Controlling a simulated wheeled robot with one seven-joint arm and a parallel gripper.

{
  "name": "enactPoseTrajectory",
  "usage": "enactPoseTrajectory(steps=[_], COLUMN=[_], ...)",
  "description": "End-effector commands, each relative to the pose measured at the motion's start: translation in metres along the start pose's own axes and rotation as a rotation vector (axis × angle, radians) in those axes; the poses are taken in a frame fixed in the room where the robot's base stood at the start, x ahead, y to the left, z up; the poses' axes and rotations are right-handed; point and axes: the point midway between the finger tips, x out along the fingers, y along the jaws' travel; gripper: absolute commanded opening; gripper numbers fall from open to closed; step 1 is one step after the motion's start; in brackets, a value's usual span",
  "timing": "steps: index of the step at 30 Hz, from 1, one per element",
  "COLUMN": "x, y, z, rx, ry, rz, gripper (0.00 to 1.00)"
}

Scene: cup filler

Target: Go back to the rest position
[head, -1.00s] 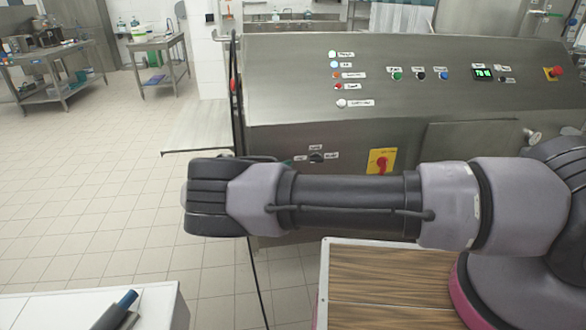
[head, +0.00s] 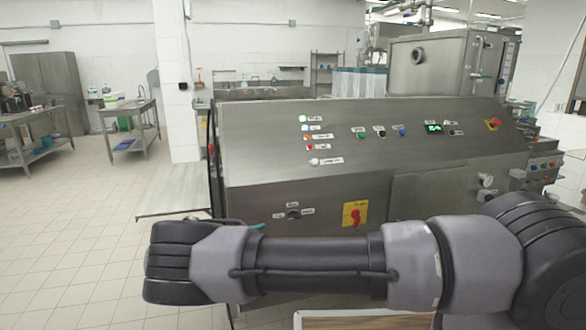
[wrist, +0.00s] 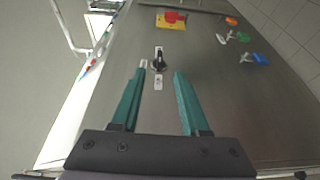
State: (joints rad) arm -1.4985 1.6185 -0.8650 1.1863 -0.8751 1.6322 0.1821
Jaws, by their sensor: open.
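My gripper (wrist: 162,92) is open and empty in the wrist view, its two green fingers apart. Between and beyond them is a black rotary knob (wrist: 159,60) on the steel machine panel (wrist: 205,85); I cannot tell how far off it is. In the head view my arm lies across the front of the machine (head: 260,185), and its links hide most of my gripper; only a bit of green shows above the arm near the knob (head: 293,214).
A red switch on a yellow plate (head: 354,214) is right of the knob. Several coloured buttons (head: 380,132), lamps and a small display (head: 433,128) are on the upper panel. A steel shelf (head: 172,202) juts out at the machine's left. Open tiled floor (head: 60,215) lies farther left.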

Motion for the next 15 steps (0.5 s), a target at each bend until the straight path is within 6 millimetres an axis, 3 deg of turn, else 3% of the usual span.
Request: enactPoseTrajectory(steps=[8,15], x=[0.026,0.069], y=[0.021,0.054], z=[0.003,0.013], rx=[0.007,0.026], ry=[-0.094,-0.236], rz=[-0.105,-0.273], gripper=[0.45,0.45])
